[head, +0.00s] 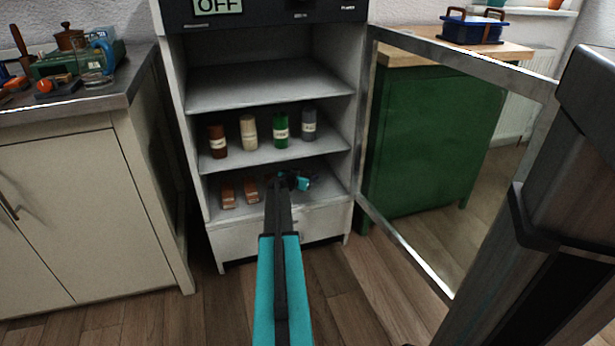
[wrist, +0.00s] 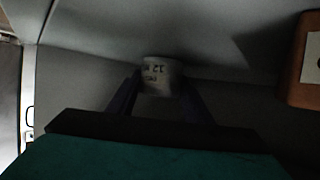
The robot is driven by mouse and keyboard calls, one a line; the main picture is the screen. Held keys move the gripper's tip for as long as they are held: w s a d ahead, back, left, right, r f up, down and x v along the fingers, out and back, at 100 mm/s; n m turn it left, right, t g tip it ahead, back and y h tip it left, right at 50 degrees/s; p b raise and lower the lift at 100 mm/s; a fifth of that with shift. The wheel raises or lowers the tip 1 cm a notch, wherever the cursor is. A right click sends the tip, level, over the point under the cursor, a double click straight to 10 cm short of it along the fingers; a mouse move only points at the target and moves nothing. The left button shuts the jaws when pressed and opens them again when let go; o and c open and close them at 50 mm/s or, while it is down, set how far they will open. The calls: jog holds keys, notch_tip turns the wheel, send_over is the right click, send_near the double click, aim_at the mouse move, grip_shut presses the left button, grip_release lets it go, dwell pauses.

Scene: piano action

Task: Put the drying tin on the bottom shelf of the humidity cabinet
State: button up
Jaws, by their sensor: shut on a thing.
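The humidity cabinet (head: 178,110) stands open in front of me, with an "OFF" display on top. Its bottom shelf (head: 290,212) is at the level of my gripper (head: 283,179), which reaches inside. In the wrist view my gripper (wrist: 156,88) is shut on a small whitish tin (wrist: 158,68) with dark lettering that appears upside down. I take this as the drying tin. In the head view the tin cannot be made out behind the arm. The tin is close to a pale inner surface; I cannot tell whether it touches it.
Two orange-brown blocks (head: 251,190) stand on the bottom shelf, left of my gripper; one (wrist: 297,60) shows at right in the wrist view. Several bottles (head: 281,130) stand on the middle shelf. The upper shelf (head: 260,85) is empty. The open door (head: 460,64) extends right.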

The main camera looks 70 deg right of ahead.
jog(key=shift+f, duration=0.1)
jog(key=o, duration=1.1)
jog(key=shift+p+v, duration=1.05)
jog(key=shift+v, duration=5)
jog(key=shift+s+d, duration=0.1)
jog(key=shift+s, duration=0.1)
